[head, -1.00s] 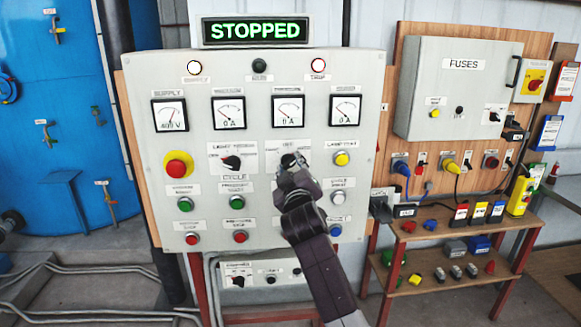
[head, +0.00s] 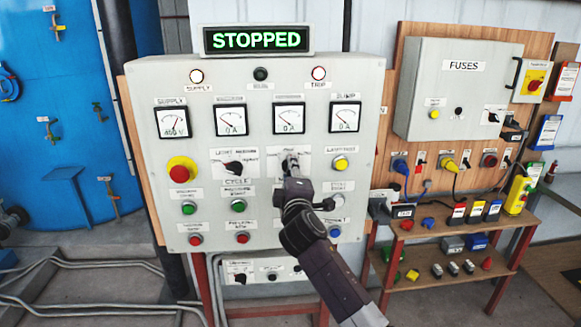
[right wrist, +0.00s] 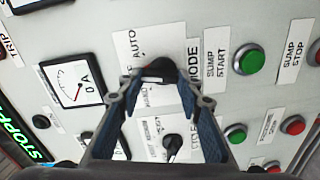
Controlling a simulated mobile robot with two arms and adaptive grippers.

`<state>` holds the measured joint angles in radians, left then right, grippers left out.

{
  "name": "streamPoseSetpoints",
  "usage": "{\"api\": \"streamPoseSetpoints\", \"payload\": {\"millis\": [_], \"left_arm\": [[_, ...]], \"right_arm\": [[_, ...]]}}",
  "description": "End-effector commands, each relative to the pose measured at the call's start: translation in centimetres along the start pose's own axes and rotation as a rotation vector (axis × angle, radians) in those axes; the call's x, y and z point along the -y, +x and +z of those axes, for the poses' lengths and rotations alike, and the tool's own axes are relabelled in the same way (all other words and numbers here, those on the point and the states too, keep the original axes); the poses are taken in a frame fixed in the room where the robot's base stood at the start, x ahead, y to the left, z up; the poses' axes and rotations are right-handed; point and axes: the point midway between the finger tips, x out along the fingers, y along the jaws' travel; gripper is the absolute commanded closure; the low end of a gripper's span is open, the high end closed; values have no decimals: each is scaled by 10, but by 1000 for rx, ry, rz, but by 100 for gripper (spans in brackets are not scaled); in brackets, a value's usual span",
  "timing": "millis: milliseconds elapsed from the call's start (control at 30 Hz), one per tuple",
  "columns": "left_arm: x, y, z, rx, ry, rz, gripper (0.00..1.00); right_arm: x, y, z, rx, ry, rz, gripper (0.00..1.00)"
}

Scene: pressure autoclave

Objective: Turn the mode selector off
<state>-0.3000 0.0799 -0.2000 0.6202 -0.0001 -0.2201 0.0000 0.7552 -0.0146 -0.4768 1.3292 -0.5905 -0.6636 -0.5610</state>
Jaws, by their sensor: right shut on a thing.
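The mode selector (right wrist: 158,68) is a black rotary knob on a white plate in the right wrist view. The words MODE and AUTO show beside it, and another mark is partly covered. My right gripper (right wrist: 154,84) has its two fingers closed around the knob. In the head view my right gripper (head: 291,168) reaches up from below to the panel and hides most of the knob. Which mark the knob points to cannot be told. My left gripper is not in view.
A second black selector (head: 234,167) sits just left of the mode selector on the grey panel (head: 365,85). Green and red buttons lie below, with a red emergency button (head: 180,172) at left. The display (head: 256,40) reads STOPPED. A shelf (head: 460,221) stands at right.

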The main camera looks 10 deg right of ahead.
Motion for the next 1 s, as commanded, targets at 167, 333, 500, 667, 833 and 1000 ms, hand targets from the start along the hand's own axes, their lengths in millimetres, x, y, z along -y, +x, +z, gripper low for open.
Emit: {"api": "streamPoseSetpoints", "payload": {"millis": [167, 333, 500, 667, 833, 1000], "left_arm": [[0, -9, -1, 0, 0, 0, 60], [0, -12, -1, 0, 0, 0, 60], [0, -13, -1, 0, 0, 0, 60], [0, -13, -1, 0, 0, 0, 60], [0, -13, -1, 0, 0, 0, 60], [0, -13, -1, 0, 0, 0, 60]], "right_arm": [[0, 0, 0, 1, -103, -2, 91], [1, 0, -1, 0, -161, -2, 91], [1, 0, -1, 0, -188, -2, 91], [2, 0, -1, 0, -195, -2, 91], [2, 0, -1, 0, -194, -2, 91], [2, 0, -1, 0, -194, -2, 58]]}}
